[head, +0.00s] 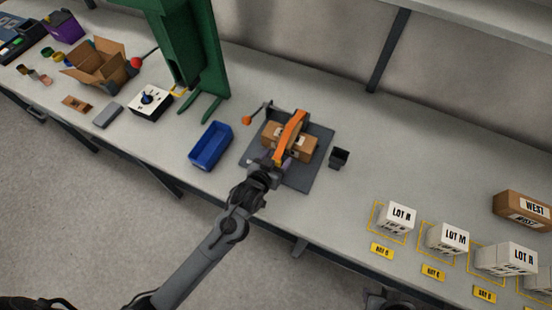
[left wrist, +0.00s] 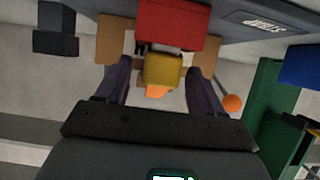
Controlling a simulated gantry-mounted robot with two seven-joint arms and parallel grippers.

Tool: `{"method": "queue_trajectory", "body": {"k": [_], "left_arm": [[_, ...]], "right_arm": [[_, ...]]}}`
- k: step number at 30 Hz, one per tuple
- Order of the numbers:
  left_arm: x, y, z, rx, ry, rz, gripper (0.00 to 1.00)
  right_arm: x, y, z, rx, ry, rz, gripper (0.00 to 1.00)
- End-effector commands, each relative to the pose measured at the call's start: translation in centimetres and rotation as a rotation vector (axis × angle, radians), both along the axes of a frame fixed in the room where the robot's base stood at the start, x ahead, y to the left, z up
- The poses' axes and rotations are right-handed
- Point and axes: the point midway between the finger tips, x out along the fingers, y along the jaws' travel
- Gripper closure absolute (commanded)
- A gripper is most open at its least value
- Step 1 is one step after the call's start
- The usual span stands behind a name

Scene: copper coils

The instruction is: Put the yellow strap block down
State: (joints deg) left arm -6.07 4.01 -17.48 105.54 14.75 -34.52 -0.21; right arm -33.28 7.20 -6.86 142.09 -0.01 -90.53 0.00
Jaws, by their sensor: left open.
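My left gripper (head: 264,166) is at the near side of a cardboard box (head: 303,150) on a dark mat (head: 312,178). In the left wrist view its two fingers (left wrist: 160,88) are apart. The yellow strap block (left wrist: 162,71) sits between and just beyond them, with a gap at the left finger. A red block-like part (left wrist: 172,24) is just beyond it. A small orange piece (left wrist: 158,92) shows at the yellow block. In the head view an orange strap piece (head: 291,135) lies across the box; the yellow block cannot be made out there.
A blue bin (head: 211,144) stands left of the mat and a small dark cup (head: 340,157) right of it. A lever with an orange knob (head: 247,120) is at the mat's left. A green press (head: 195,60) stands behind. White lot boxes (head: 397,217) are at right.

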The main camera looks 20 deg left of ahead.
Motion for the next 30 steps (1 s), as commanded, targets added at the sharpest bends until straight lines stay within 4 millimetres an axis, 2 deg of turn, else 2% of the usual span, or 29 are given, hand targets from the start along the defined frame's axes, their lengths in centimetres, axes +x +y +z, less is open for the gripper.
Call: {"method": "queue_trajectory", "body": {"k": [5, 8, 21, 30], "left_arm": [[0.0, 0.0, 0.3, 0.0, -0.002, 0.0, 0.33], [-0.7, 0.0, 0.7, 0.0, 0.0, 0.0, 0.33], [-7.5, 0.4, 3.9, -0.001, 0.001, 0.0, 0.33], [-10.4, 0.6, 5.3, 0.0, 0.0, 0.0, 0.33]], "right_arm": [[0.0, 0.1, 0.0, 0.004, 0.0, -0.003, 0.57], [0.0, 0.2, 0.2, 0.007, 0.0, -0.004, 0.57], [0.1, 0.2, 1.2, 0.009, -0.001, -0.005, 0.57], [0.0, 0.1, 1.5, 0.005, -0.001, -0.003, 0.57]]}}
